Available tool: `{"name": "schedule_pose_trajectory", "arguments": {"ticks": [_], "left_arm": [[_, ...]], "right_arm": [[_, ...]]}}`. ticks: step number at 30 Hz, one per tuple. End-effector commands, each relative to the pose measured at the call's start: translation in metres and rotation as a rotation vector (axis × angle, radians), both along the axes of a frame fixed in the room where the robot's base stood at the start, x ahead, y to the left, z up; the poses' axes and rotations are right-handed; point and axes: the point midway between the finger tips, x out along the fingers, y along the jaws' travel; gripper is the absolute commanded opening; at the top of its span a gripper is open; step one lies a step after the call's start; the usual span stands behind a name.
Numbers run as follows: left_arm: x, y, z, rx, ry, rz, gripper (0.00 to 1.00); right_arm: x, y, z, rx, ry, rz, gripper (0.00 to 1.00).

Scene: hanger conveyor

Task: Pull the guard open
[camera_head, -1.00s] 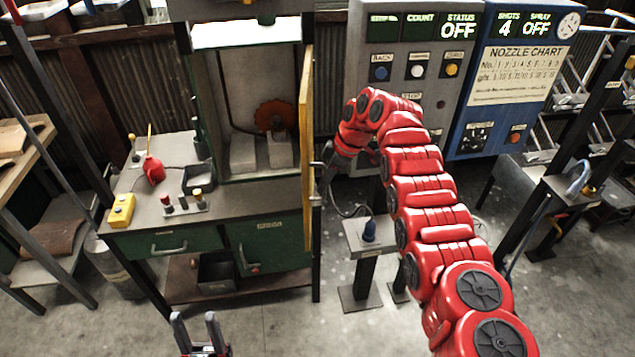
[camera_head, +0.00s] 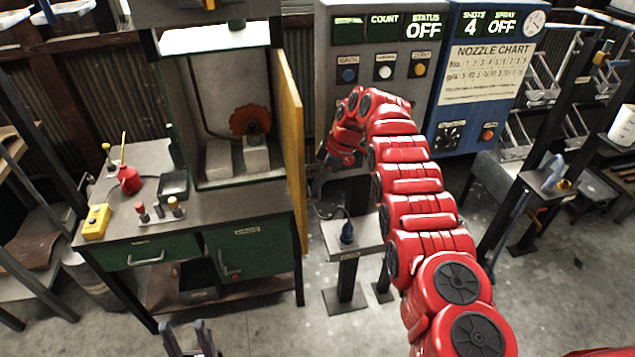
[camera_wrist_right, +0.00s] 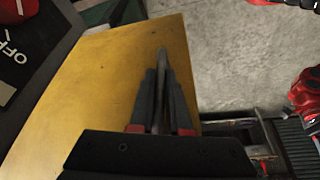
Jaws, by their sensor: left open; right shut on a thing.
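The guard is a yellow panel (camera_head: 291,140) at the right side of the green machine's opening. It stands out from the opening, which is uncovered. Its yellow face (camera_wrist_right: 95,95) fills much of the right wrist view. My right gripper (camera_wrist_right: 161,85) is shut on a thin grey bar, apparently the guard's handle, beside that face. In the head view my right arm reaches to the guard's right side, and the fingertips are hard to make out. My left gripper (camera_head: 190,335) is open and empty, low in front of the machine.
Grey (camera_head: 385,90) and blue (camera_head: 487,75) control cabinets stand behind my right arm. The bench (camera_head: 110,215) holds a red oil can and a yellow box. Bare floor lies in front.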

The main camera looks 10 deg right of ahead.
Motion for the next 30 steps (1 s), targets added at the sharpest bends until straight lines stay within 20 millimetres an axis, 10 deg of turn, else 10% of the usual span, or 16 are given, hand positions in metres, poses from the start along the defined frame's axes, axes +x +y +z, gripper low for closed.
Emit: {"name": "schedule_pose_trajectory", "arguments": {"ticks": [9,10,14,30], "left_arm": [[0.000,0.000,0.000,0.000,0.000,0.000,0.50],[0.000,0.000,0.000,0.000,0.000,0.000,0.50],[0.000,0.000,0.000,0.000,0.000,0.000,0.50],[0.000,0.000,-0.012,0.000,0.000,0.000,0.50]], "right_arm": [[-0.001,0.000,-0.001,0.000,0.004,-0.001,0.00],[-0.001,0.000,-0.001,0.000,0.004,-0.001,0.20],[0.000,0.000,0.000,0.001,0.003,-0.001,0.44],[-0.001,-0.006,0.012,0.002,-0.002,-0.002,0.45]]}}
